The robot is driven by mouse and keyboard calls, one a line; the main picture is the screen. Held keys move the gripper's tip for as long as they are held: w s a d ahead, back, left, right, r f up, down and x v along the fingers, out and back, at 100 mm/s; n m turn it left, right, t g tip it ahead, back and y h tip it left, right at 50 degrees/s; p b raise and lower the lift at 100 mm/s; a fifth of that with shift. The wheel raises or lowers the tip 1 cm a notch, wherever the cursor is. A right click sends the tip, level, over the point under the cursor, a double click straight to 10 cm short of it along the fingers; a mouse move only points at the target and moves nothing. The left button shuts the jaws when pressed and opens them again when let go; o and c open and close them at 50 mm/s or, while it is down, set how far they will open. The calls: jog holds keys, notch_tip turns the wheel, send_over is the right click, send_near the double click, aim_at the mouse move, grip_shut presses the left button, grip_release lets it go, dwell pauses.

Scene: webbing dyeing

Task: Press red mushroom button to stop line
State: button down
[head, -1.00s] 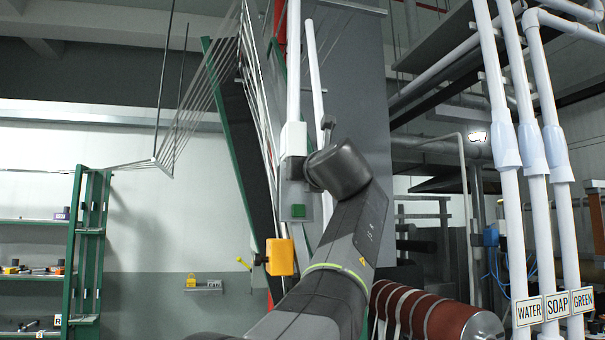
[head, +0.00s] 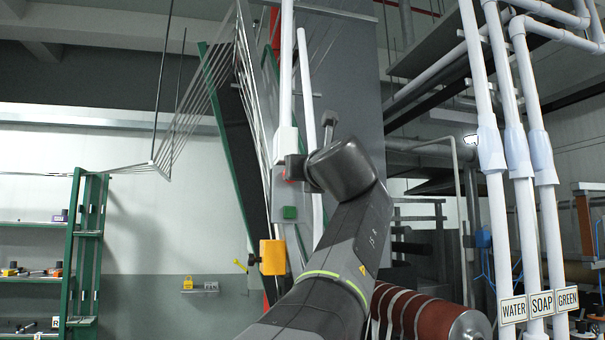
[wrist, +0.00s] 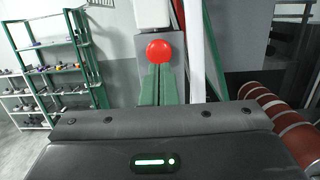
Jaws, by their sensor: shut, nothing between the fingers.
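The red mushroom button (wrist: 159,50) sits on a grey control box (wrist: 142,46) in the wrist view, nearly centred. My gripper (wrist: 158,68) has its green-looking fingers together, with the tips just below the button in the picture. I cannot tell whether they touch it. In the head view my gripper (head: 294,167) is at the control box, level with the button and above a square green button (head: 289,212). Only a sliver of red shows there; my gripper hides most of the mushroom button.
A yellow box (head: 273,257) hangs below the control box. White pipes (head: 516,150) labelled water, soap and green stand at right, near a reddish-brown roll (head: 424,316). Green-framed shelves (head: 88,245) stand at left. A white conduit (head: 287,65) rises above the control box.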

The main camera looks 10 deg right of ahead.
jog(key=s+f+b, duration=0.1)
jog(key=s+b, duration=0.1)
jog(key=s, duration=0.5)
jog(key=shift+d+f, duration=0.15)
jog(key=shift+f, duration=0.15)
dwell(0.3)
jog(key=w+p, duration=0.2)
jog(key=w, duration=0.8)
jog(key=s, duration=0.1)
jog(key=s+b, duration=0.1)
jog(key=s, duration=0.2)
jog(key=shift+s+a+r, duration=0.1)
jog(key=shift+a+r, duration=0.15)
jog(key=shift+r, duration=0.1)
